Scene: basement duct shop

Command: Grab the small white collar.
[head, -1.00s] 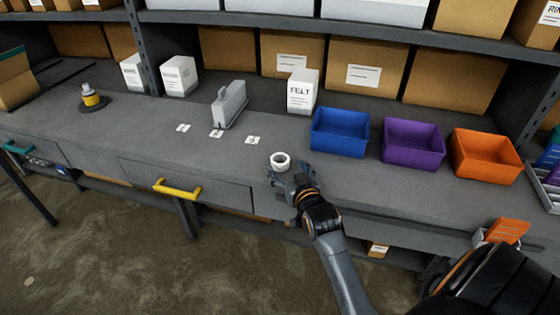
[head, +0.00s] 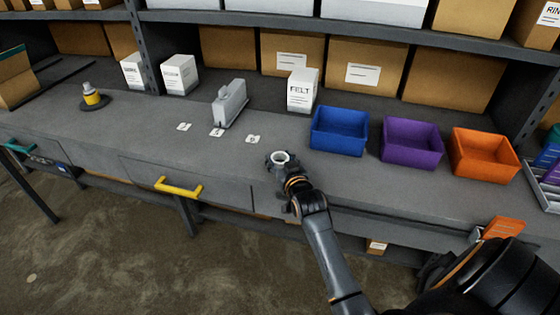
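The small white collar (head: 280,157) is a short ring near the front of the grey workbench, left of the blue bin. My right gripper (head: 281,162) is at the collar, its arm coming in from the lower right. Its dark fingers show on both sides of the collar, and its body hides the collar's near lower part. I cannot tell whether the fingers are pressed on the collar or only around it. My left gripper is not in view.
A blue bin (head: 339,131), a purple bin (head: 411,145) and an orange bin (head: 485,155) stand to the right. A grey metal block (head: 229,104) and a white FELT box (head: 302,90) stand behind.

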